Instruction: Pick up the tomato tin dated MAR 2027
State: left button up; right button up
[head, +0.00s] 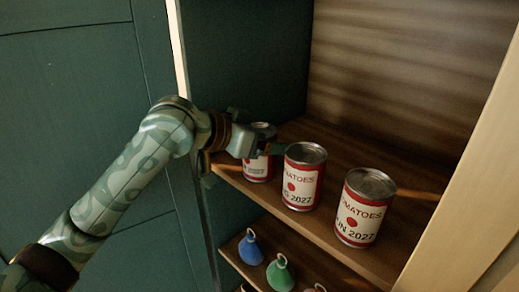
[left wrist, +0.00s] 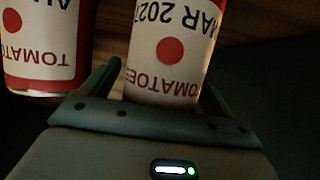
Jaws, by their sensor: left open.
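The tomato tin dated MAR 2027 (head: 258,170) is the leftmost of three on the shelf, partly hidden behind my left gripper (head: 262,147). In the left wrist view the same tin (left wrist: 168,50) appears upside down, its MAR 2027 print readable. There my left gripper (left wrist: 160,85) is open, with one finger on each side of this tin's near part. I cannot tell whether either finger touches it. The tin stands upright on the shelf. My right gripper is not in view.
A middle tomato tin (head: 303,178) stands close to the right of the gripper; it also shows in the left wrist view (left wrist: 42,45). A third tin marked UN 2027 (head: 361,208) stands farther right. Blue (head: 250,248) and green (head: 280,273) objects sit on the lower shelf.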

pick_arm(q)
jog(key=shift+s+a, duration=0.1)
jog(key=shift+a, duration=0.05)
jog(key=c, duration=1.3)
jog(key=shift+c, duration=0.3)
jog(key=shift+r, duration=0.2)
